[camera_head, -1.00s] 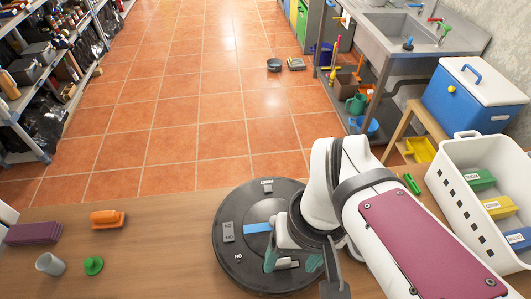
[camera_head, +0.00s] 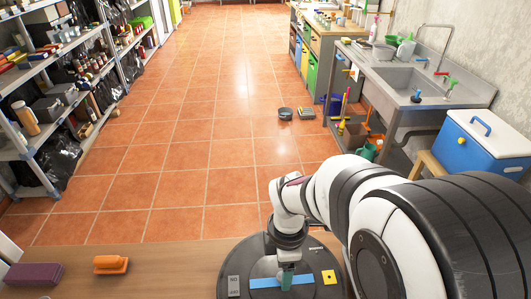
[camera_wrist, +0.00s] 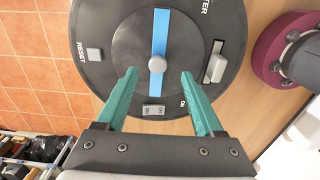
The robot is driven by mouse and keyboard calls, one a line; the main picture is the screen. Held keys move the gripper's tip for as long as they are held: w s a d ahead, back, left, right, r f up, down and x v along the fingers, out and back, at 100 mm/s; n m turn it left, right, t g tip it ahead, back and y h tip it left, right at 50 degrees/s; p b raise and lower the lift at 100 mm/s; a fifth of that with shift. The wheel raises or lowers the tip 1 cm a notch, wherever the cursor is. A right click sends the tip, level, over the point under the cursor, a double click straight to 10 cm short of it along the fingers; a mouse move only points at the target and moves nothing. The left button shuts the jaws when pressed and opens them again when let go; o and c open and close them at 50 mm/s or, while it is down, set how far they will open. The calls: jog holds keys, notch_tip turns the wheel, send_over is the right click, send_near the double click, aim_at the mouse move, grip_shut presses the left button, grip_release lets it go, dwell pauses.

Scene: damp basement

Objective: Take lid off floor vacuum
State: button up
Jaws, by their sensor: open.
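The floor vacuum (camera_head: 236,267) is a round, flat black machine on the wooden table, cut off by the bottom edge of the head view. It also shows in the wrist view (camera_wrist: 98,20), with a RESET button and a switch on its top. A dark round lid (camera_wrist: 187,45) with a blue strip (camera_wrist: 159,31) and a small grey centre knob (camera_wrist: 157,64) lies on it. My gripper (camera_wrist: 159,74) is open, its green fingertips on either side of the knob with gaps showing. I cannot tell its height above the lid. In the head view my gripper (camera_head: 287,278) partly hides the strip.
An orange brush-like block (camera_head: 111,264) and a purple block (camera_head: 34,274) lie on the table (camera_head: 170,268) to the left. The table between them and the vacuum is clear.

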notch_tip(320, 180, down, 4)
jog(key=shift+w+r, duration=0.15)
grip_shut()
